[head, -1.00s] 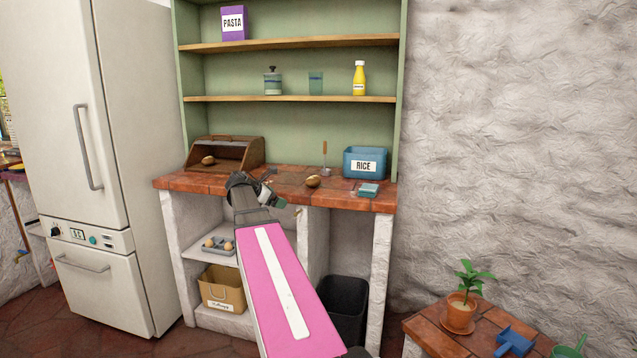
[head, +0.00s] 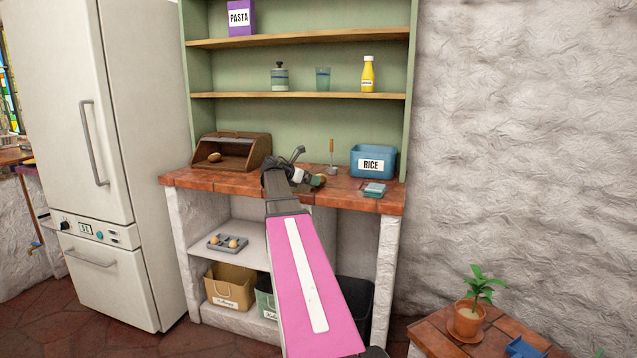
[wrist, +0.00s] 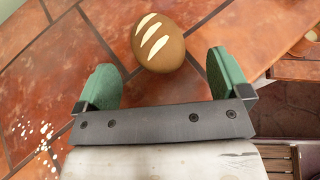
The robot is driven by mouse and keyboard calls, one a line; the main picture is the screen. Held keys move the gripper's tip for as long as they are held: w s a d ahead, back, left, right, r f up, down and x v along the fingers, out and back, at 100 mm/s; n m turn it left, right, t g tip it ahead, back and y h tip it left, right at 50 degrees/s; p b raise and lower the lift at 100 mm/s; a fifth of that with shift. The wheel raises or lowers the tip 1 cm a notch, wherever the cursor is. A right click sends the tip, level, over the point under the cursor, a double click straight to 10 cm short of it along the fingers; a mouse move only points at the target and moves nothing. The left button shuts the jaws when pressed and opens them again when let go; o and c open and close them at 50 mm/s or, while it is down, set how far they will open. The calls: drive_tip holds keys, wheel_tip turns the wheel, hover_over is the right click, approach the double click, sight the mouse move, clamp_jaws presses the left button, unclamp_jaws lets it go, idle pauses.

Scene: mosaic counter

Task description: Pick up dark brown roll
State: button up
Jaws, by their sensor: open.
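A brown oval roll with pale slashes (wrist: 158,42) lies on the red tiled counter. In the wrist view it sits just ahead of and partly between the two green finger pads, with gaps on both sides. My gripper (wrist: 165,70) is open and empty. In the head view my gripper (head: 303,177) is low over the counter, and the roll (head: 319,180) is partly hidden behind it. A second brown roll (head: 214,157) lies in the open wooden bread box (head: 258,150) at the counter's left; its exact shade is hard to compare.
A ladle-like utensil with a wooden handle (head: 332,155) and a blue rice bin (head: 388,161) stand behind and right of my gripper. A small teal item (head: 374,189) lies near the front right edge. Shelves rise behind the counter.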

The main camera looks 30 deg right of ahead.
drive_tip(key=x, duration=0.5)
drive_tip(key=shift+w+d+r, duration=0.1)
drive_tip(key=shift+w+d, duration=0.05)
drive_tip(key=shift+w, duration=0.2)
drive_tip(key=c, duration=1)
